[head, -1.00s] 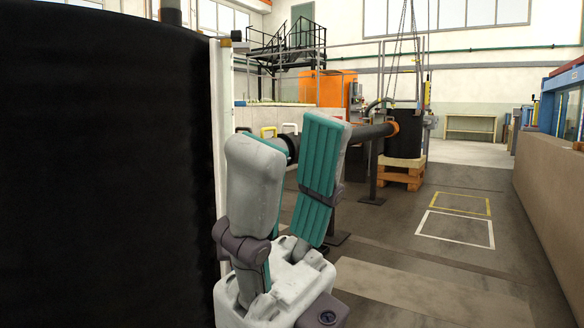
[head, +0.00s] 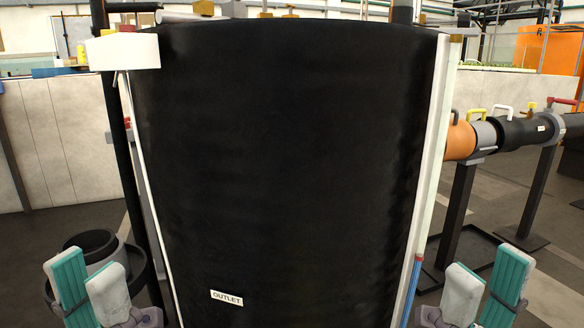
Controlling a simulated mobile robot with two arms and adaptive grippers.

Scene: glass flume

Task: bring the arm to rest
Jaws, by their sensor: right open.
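My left gripper (head: 90,268) is at the lower left of the head view, its two grey and teal fingers pointing up and apart, with nothing between them. My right gripper (head: 488,264) is at the lower right, also pointing up, open and empty. Both wrists are cut off by the bottom edge. The large black tank (head: 285,150) fills the middle of the view between and beyond the grippers. I cannot tell how far either gripper is from it.
A dark round vessel (head: 92,242) stands behind my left gripper. A pipe (head: 520,132) on dark stands runs at the right. A pale wall (head: 60,145) is at the left.

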